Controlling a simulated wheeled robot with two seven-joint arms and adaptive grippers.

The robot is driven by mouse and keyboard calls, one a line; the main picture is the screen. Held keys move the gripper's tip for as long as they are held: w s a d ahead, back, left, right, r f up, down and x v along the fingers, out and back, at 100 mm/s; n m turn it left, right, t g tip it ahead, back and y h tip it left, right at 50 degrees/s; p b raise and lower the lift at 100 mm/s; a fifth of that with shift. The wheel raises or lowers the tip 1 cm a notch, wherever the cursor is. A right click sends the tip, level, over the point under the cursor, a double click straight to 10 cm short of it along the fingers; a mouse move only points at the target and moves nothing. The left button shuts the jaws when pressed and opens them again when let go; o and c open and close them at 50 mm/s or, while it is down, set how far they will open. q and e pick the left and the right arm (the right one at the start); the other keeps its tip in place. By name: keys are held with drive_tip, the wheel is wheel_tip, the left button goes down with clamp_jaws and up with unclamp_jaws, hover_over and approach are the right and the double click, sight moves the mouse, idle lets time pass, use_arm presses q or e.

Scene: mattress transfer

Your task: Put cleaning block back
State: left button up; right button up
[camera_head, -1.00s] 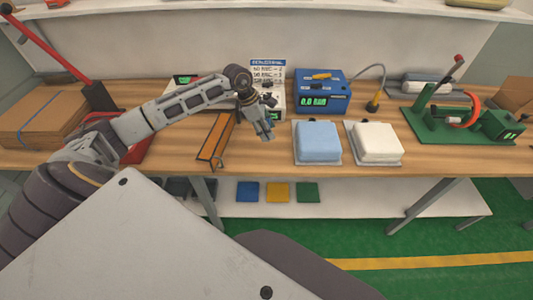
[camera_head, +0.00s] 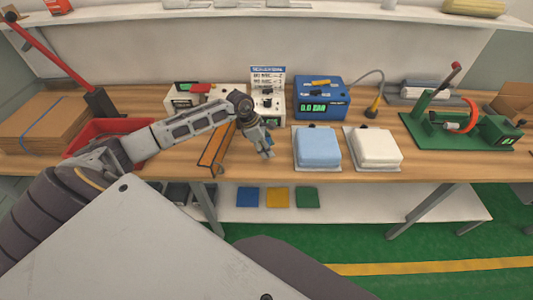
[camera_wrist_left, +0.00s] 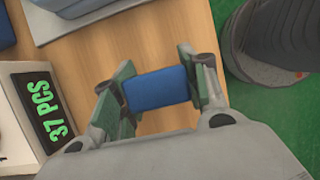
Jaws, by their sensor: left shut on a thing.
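A blue block (camera_wrist_left: 158,90), which looks like the cleaning block, is gripped between the green-padded fingers of my left gripper in the left wrist view. In the head view my left gripper (camera_head: 266,152) hangs over the wooden bench (camera_head: 350,176), left of the light blue pad. The block is too small or hidden to make out there. My right gripper is not in view.
A light blue pad (camera_head: 317,146) and a white pad (camera_head: 375,148) lie on trays to the right. An orange-brown channel (camera_head: 213,148) lies just left of the gripper. A red bin (camera_head: 84,138) stands at left; a blue meter (camera_head: 321,98) stands behind.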

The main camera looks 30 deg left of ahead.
use_arm(q)
drive_tip(key=shift+f, duration=1.75)
drive_tip(key=shift+f, duration=0.15)
drive_tip(key=o, duration=1.1)
drive_tip(key=shift+o, duration=0.2)
drive_tip(key=shift+r+p, duration=0.2)
drive_tip(key=shift+p, duration=0.1)
drive_tip(key=b+v, duration=0.2)
drive_tip(key=v, duration=1)
